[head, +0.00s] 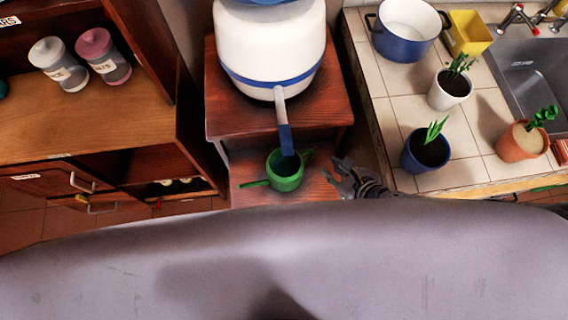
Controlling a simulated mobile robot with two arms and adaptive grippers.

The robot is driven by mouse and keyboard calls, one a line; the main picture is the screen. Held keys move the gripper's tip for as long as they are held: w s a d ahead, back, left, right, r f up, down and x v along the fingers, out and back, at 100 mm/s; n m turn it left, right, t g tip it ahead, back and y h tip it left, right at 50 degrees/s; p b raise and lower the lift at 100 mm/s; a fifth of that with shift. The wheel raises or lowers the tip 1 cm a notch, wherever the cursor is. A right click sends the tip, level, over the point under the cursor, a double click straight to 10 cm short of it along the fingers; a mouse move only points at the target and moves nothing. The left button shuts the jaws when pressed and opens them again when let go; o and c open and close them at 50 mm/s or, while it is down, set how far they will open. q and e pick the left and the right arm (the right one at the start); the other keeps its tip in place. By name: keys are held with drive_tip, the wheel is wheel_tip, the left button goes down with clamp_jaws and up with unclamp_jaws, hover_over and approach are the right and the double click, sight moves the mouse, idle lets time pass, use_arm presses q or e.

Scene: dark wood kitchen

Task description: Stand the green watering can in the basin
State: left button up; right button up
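The green watering can (286,184) stands upright on the lower wooden step, under the blue-tipped spout (285,138) of a big white container. Its long thin part points left, and a short part shows at its right. The grey metal basin (508,72) is at the upper right, set in the tiled counter; only part of it is in view. My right gripper (336,173) is just right of the can, apart from it, with its fingers spread and nothing between them. My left gripper is not in view.
The tiled counter (398,90) carries a blue and white pot (404,45), a yellow box (468,34), and potted plants in white (449,92), blue (424,156) and terracotta (520,143) pots near the basin. A wooden cabinet (90,115) stands at left.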

sight(313, 154)
drive_tip(key=x, duration=0.7)
drive_tip(key=shift+w+a, duration=0.1)
drive_tip(key=shift+w, duration=0.15)
drive_tip(key=x, duration=0.2)
drive_tip(key=p+x, duration=0.1)
drive_tip(key=x, duration=0.1)
drive_tip(key=shift+w+r, duration=0.25)
drive_tip(key=shift+w+a+f, duration=0.2)
drive_tip(key=shift+w+f, duration=0.15)
drive_tip(key=shift+f, duration=0.15)
clamp_jaws()
